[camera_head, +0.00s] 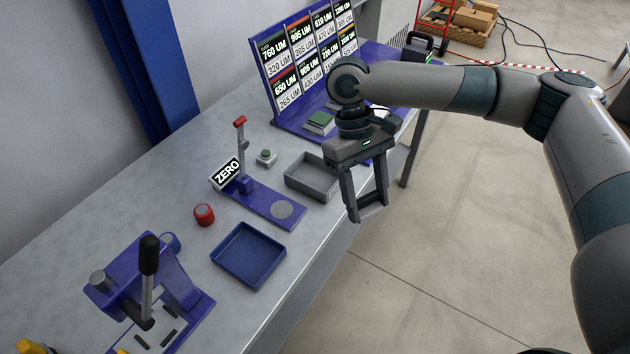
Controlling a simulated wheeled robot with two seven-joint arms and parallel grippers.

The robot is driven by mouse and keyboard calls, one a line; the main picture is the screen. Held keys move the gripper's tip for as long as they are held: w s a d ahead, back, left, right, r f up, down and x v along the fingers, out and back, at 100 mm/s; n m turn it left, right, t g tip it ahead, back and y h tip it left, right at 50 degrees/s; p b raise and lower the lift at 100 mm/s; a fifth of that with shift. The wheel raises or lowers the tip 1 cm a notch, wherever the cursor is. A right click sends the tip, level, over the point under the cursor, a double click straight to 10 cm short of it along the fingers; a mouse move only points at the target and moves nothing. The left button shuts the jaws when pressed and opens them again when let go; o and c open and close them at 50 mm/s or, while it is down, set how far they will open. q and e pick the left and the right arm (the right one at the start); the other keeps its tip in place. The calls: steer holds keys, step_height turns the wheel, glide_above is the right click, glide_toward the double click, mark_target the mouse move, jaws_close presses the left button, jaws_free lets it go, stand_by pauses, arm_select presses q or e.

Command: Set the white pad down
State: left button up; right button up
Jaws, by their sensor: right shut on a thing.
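My right gripper (369,212) hangs fingers-down just past the table's front edge, right of the grey tray. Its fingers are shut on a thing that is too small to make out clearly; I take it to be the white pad. No white pad shows clearly elsewhere. A purple gauge stand (268,206) with a round grey plate, an upright post and a ZERO sign stands left of the gripper. An open grey tray (290,181) and an open blue tray (218,256) lie on the table. My left gripper is out of view.
A purple rack (268,80) with labelled panels stands at the back. The floor right of the table is open.

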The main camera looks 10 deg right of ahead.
steer(key=w+d+f+n+t, duration=0.1)
steer(key=w+n+t, duration=0.2)
steer(key=w+n, duration=0.4)
steer(key=w+d+f+n+t+h, duration=0.1)
steer(key=w+n+t, duration=0.3)
steer(key=n, duration=1.2)
steer(key=shift+w+d+f+t+h, duration=0.3)
steer(key=shift+w+d+f, duration=0.4)
steer(key=shift+w, duration=1.6)
steer(key=shift+d+r, duration=0.1)
steer(key=shift+r, duration=0.05)
steer(key=w+a+f, duration=0.2)
steer(key=a, duration=0.1)
steer(key=w+a+f+p, duration=0.1)
steer(key=w+a+f, duration=0.1)
steer(key=w+a, duration=0.1)
steer(key=w+a+f+p, duration=0.1)
steer(key=w+a+f, duration=0.1)
steer(key=a+f, duration=0.1)
steer(key=shift+w, duration=0.2)
